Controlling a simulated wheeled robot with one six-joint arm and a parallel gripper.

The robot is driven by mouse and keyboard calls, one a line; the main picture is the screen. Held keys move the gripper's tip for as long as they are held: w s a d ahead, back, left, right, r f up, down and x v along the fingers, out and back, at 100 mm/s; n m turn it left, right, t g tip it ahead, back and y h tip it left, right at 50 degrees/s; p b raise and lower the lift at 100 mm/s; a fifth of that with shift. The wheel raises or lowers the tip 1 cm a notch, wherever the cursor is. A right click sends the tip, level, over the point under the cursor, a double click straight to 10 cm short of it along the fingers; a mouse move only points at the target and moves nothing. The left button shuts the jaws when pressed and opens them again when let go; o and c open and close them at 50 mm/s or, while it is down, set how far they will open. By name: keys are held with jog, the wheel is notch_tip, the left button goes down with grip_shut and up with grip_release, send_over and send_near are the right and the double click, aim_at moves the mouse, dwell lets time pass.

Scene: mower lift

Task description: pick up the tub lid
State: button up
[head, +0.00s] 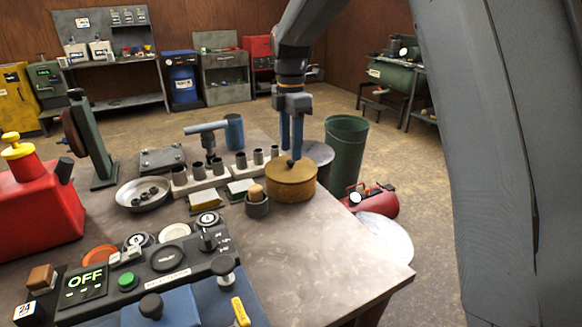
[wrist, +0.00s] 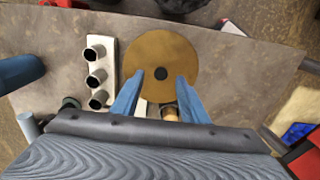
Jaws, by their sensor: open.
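A round brown tub (head: 291,185) stands on the workbench, its flat tan lid on top. In the wrist view the lid (wrist: 150,52) is a tan disc with a small dark knob (wrist: 161,73) near its middle. My gripper (head: 291,153) points down over the lid in the head view. Its two blue fingers are apart. In the wrist view my gripper (wrist: 160,77) has one fingertip on each side of the knob, with gaps between. I cannot tell how far the fingertips are above the lid.
A white block with dark sockets (wrist: 97,72) stands left of the tub. A small pot with a wooden-topped piece (head: 257,200) stands close in front of it. A metal bowl (head: 143,194) and control panel (head: 160,262) are further left. The bench's right front (head: 330,250) is clear.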

aim_at(291, 167)
jog(key=shift+s+f+p, duration=0.1)
jog(key=shift+f+p, duration=0.25)
jog(key=shift+f, duration=1.25)
grip_shut()
